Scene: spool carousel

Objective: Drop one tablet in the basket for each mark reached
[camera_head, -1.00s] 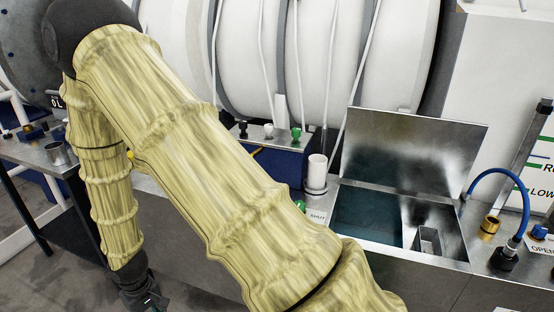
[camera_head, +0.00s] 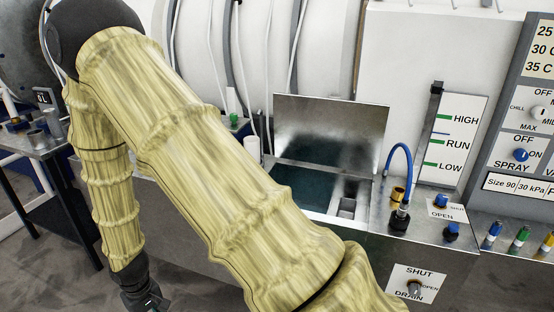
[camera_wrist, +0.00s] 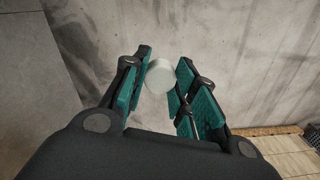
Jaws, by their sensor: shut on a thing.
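In the wrist view, a round white tablet (camera_wrist: 159,76) sits between the tips of my gripper (camera_wrist: 163,78), whose teal-padded fingers are shut on it. In the head view my gripper (camera_head: 145,303) is only partly seen, low at the bottom left, well away from the sink. An open metal sink (camera_head: 305,187) with a raised lid holds a small square metal compartment (camera_head: 350,196); I cannot tell whether this is the basket. A level gauge (camera_head: 455,140) has green HIGH, RUN and LOW marks and a thin blue line between HIGH and RUN.
A blue hose (camera_head: 399,150) arches beside the sink. A control panel (camera_head: 525,130) with knobs stands at the right. A dark side table (camera_head: 50,155) stands at the left. In the wrist view, tan slats and a dark gridded thing (camera_wrist: 312,134) show at lower right.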

